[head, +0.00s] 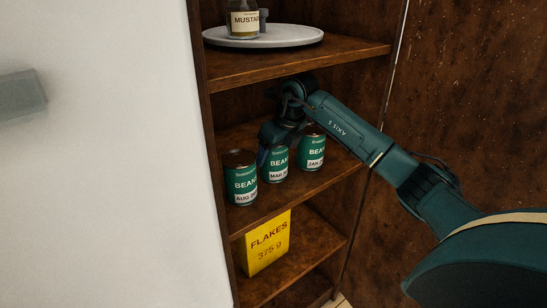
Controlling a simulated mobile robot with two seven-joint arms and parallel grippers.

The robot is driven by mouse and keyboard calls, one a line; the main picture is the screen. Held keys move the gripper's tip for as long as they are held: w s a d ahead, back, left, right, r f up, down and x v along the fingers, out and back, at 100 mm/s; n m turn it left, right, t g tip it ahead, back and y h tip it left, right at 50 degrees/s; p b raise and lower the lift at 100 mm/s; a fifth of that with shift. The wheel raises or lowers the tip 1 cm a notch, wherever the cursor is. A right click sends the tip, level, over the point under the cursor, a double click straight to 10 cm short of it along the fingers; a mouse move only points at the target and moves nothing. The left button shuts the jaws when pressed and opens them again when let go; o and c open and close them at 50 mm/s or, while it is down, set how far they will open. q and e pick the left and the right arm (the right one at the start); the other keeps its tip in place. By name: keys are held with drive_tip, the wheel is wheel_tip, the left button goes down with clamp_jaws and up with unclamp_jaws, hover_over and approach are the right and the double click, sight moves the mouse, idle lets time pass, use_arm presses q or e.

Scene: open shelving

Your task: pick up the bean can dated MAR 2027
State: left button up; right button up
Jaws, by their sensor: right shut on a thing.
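Three green bean cans stand in a row on the middle shelf (295,194). The middle can (277,166) has a label that begins "MAR 20"; the rest of its date is too small to read. The left can (240,180) reads "AUG" and the right can (312,149) reads "JAN". My right gripper (265,155) reaches in from the right and is shut on the MAR can, with its hand behind and above it. The fingers are mostly hidden by the can. My left gripper is not in view.
The upper shelf (300,62) holds a white round tray (290,38) with a mustard jar (243,22). A yellow flakes box (267,243) stands on the lower shelf. The neighbouring cans are close on both sides. A white wall (100,190) is at left.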

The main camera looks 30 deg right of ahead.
drive_tip(key=c, duration=0.6)
drive_tip(key=shift+c, duration=0.3)
drive_tip(key=shift+d+r+p, duration=0.1)
drive_tip(key=shift+r+p, duration=0.2)
drive_tip(key=shift+r, duration=0.05)
